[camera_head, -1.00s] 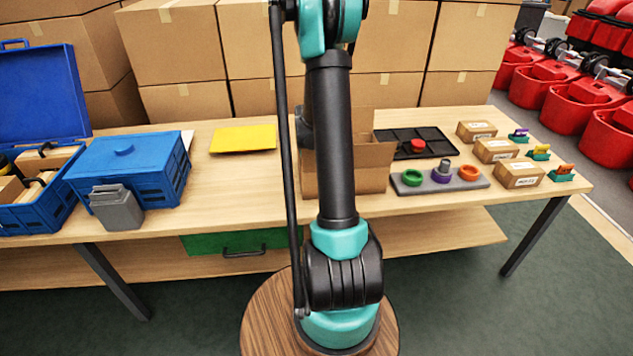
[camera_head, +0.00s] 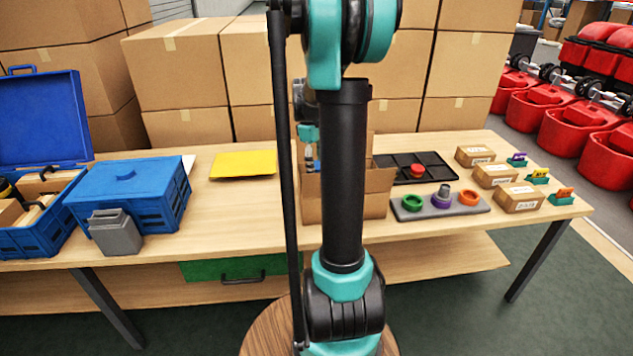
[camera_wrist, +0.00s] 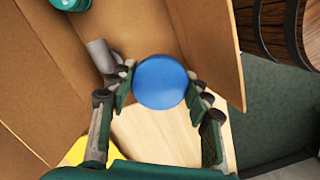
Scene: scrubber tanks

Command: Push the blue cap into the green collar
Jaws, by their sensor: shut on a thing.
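The blue cap (camera_wrist: 160,82) is a round disc between the two fingers of my gripper (camera_wrist: 161,88) in the wrist view. The gripper is shut on it, a finger at each side. Cardboard box walls surround them there, with pale wood below. In the head view the gripper is mostly hidden behind my arm, by the open cardboard box (camera_head: 364,200); a little blue shows there. The green collar (camera_head: 412,202) is a ring at the left end of a grey plate (camera_head: 428,213), right of the box. Nothing is seen in its opening.
A purple ring (camera_head: 442,201) with a grey piece and an orange ring (camera_head: 468,197) share the plate. A black tray (camera_head: 440,165) holds a red piece (camera_head: 417,170). Small cartons (camera_head: 517,199) stand at right. Blue crates and a yellow sheet (camera_head: 243,164) are at left.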

